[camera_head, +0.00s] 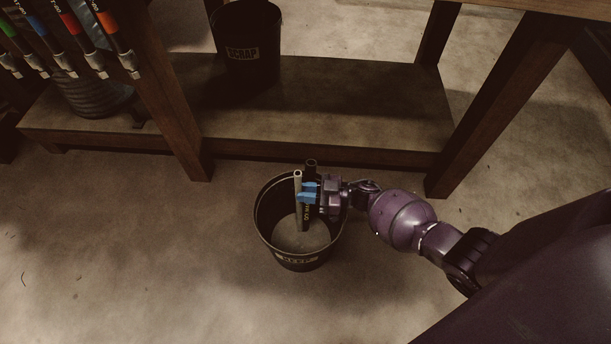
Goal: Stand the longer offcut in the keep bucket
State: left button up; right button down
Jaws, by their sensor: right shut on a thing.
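The black keep bucket (297,262) stands on the floor in the middle of the view, its label partly legible. My right gripper (308,192), with blue fingertips, reaches over its right rim and is shut on an offcut. Two upright hose-like pieces show there: a pale grey one (298,179) with an open top, and a dark one (311,165) just to its right. Both tops stand above the rim. The fingers cover part of them, so I cannot tell which is gripped or whether the lower ends touch the bucket floor. My left gripper is out of view.
A black scrap bucket (252,52) stands on the bench's lower shelf (330,122) behind. Wooden legs (182,130) flank it. Hoses with coloured bands (70,24) hang at upper left above a ribbed coil (95,97). The floor around the keep bucket is clear.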

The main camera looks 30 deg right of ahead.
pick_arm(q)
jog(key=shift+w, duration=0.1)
pick_arm(e)
jog(key=shift+f, duration=0.2)
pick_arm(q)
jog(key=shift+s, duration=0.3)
pick_arm(e)
jog(key=c, duration=1)
grip_release()
jog(key=shift+r, duration=0.1)
pick_arm(q)
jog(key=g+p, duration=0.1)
jog(key=p, duration=0.4)
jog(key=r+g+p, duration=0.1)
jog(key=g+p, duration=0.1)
jog(key=p, duration=0.3)
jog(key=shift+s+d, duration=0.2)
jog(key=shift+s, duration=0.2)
pick_arm(e)
notch_tip(320, 180, up, 20)
jog(key=shift+f, duration=0.1)
